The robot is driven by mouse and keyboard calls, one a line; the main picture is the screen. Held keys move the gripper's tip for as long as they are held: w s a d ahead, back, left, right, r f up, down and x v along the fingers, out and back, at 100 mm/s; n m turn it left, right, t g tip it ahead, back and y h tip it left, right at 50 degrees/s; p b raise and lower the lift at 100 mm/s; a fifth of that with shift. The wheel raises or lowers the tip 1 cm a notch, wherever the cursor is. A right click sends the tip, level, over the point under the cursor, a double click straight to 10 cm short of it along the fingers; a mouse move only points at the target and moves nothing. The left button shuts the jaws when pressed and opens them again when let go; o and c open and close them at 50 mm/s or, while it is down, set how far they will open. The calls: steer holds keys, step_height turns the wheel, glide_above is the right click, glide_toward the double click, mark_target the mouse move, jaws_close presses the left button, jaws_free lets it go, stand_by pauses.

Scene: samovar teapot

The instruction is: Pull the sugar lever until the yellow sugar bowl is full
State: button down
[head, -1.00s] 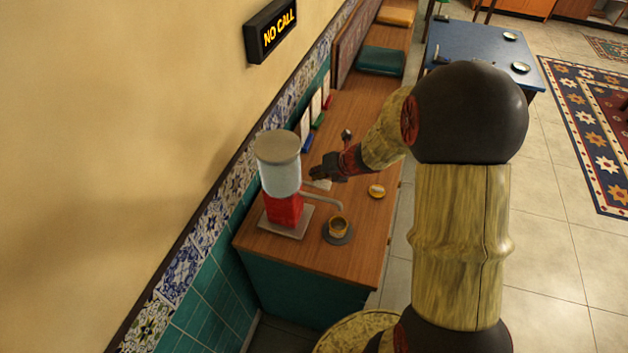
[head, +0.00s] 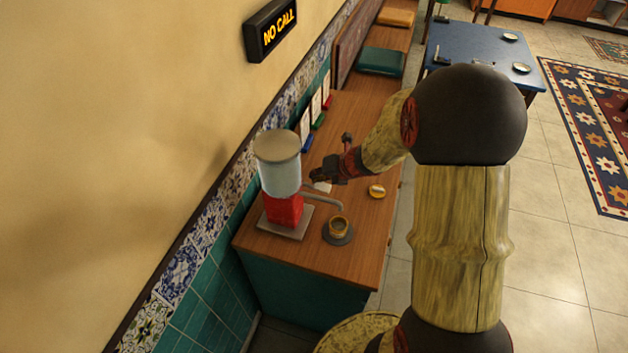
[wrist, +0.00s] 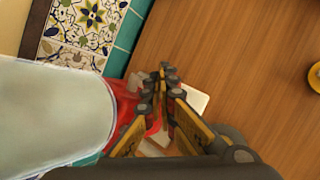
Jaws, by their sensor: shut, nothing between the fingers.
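The sugar dispenser (head: 283,210) has a red base, a pale clear tank and a grey lid. It stands on a light plate at the near end of the wooden counter. A grey spout reaches out to its right. My gripper (head: 315,176) is shut and empty beside the dispenser, just behind the spout. In the wrist view my gripper (wrist: 168,72) has its fingers together next to the red body (wrist: 127,105). The lever is not clearly made out.
A small yellow-and-white round item (head: 377,191) lies on the counter (head: 365,245) to the right. Blue, green and red items (head: 318,121) line the tiled wall. The counter's right side is mostly clear.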

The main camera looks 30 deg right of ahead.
steer(key=shift+f+b, duration=0.4)
steer(key=shift+f, duration=0.2)
stand_by(0.3)
stand_by(0.3)
steer(key=shift+a+r+p, duration=0.1)
steer(key=shift+r+p, duration=1.8)
steer(key=shift+p, duration=0.05)
steer(key=shift+r, duration=0.15)
steer(key=r+p, duration=0.4)
steer(key=p, duration=0.1)
steer(key=shift+w+a+r, duration=0.1)
steer(key=shift+w+r, duration=0.1)
steer(key=shift+r, duration=0.15)
